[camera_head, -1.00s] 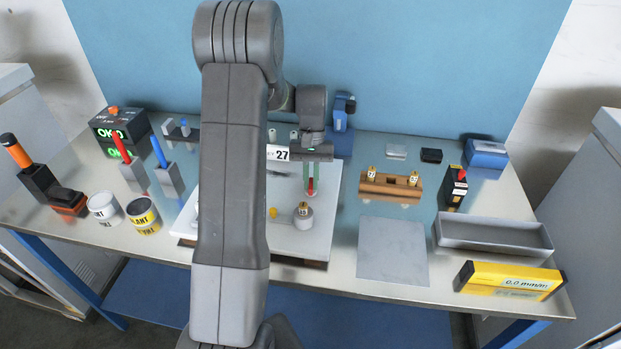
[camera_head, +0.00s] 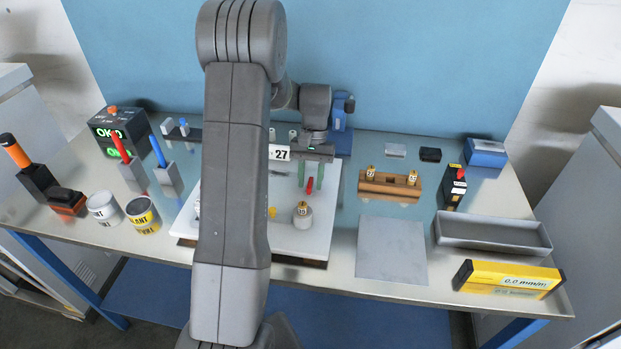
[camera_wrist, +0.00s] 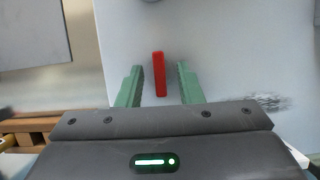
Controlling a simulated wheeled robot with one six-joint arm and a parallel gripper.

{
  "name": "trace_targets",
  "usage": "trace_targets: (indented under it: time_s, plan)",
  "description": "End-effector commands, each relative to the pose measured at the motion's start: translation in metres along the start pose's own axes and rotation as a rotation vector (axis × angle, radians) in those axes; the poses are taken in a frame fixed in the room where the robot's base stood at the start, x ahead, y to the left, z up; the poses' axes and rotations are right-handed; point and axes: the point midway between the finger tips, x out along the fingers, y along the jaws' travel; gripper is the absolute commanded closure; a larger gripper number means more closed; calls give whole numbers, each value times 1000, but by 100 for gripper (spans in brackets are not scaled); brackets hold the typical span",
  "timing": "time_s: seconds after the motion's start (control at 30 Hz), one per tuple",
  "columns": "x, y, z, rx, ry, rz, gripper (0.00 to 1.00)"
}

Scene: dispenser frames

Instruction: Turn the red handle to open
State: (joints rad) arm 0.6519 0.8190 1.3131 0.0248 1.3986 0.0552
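The red handle (camera_head: 310,185) is a short narrow red bar on the white board (camera_head: 318,235), just behind a round grey knob with a brass top (camera_head: 302,214). It also shows in the wrist view (camera_wrist: 159,74), where it runs up the picture. My gripper (camera_head: 311,174) is open above the board. In the wrist view its green fingers (camera_wrist: 160,84) stand on either side of the handle's lower end, with a gap on both sides. I cannot tell how far the fingertips are above the board. My arm hides the board's left part.
A wooden block with brass fittings (camera_head: 390,187) stands right of the board. A grey plate (camera_head: 391,250), a grey tray (camera_head: 492,235) and a yellow level (camera_head: 508,280) lie further right. Two cans (camera_head: 143,216) and several tools stand at the left.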

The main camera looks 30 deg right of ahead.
Motion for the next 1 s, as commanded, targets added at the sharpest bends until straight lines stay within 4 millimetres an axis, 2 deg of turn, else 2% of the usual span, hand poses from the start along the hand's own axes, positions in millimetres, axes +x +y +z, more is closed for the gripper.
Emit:
trace_targets:
  time_s: [0.23, 0.37, 0.47, 0.8, 1.0]
  plan:
    - [0, 0, 0, -1, -2, 0, 67]
    - [-6, 0, -1, -1, 0, 0, 67]
    - [-21, 0, -1, -1, 2, 0, 67]
    - [-98, 0, -1, 0, 2, 0, 67]
    - [-127, 0, -1, 0, 0, 0, 67]
